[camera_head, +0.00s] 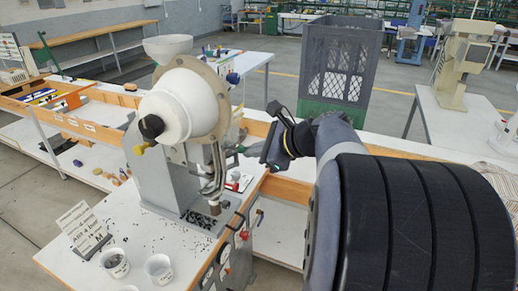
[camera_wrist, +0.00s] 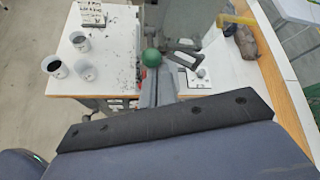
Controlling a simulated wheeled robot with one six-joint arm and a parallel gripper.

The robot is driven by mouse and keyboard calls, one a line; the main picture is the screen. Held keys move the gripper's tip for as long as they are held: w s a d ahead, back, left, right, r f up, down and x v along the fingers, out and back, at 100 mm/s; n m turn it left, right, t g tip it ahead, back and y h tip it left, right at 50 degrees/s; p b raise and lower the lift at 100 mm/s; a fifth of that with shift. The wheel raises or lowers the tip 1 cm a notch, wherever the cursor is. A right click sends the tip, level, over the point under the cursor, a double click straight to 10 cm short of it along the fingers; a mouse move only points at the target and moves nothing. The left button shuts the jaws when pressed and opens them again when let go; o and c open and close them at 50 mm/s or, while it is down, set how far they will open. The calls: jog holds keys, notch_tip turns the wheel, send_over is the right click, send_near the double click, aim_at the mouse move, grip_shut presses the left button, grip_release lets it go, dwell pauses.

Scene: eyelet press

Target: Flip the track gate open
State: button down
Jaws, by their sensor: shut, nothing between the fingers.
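The eyelet press stands left of centre in the head view, with a white round hopper (camera_head: 188,105) on its grey column (camera_head: 152,170). A curved metal track (camera_head: 217,168) runs down from the hopper to the press head. I cannot make out the track gate clearly. A green ball knob (camera_wrist: 152,57) on a grey bar shows in the wrist view; whether it belongs to the gate, I cannot tell. My gripper (camera_head: 268,152) is shut and empty, just right of the track. My dark gripper parts fill the lower wrist view.
The white press table holds cups (camera_head: 115,262), a sign card (camera_head: 82,228) and scattered dark eyelets. Control knobs line its front edge. A dark crate (camera_head: 340,68) stands behind my gripper. A wooden-edged bench runs behind the press.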

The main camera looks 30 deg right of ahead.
jog(key=shift+w+a+r+p, duration=0.15)
jog(key=shift+r+p, duration=0.2)
jog(key=shift+r, duration=0.4)
jog(key=shift+r+p, duration=0.7)
jog(key=shift+p, duration=0.1)
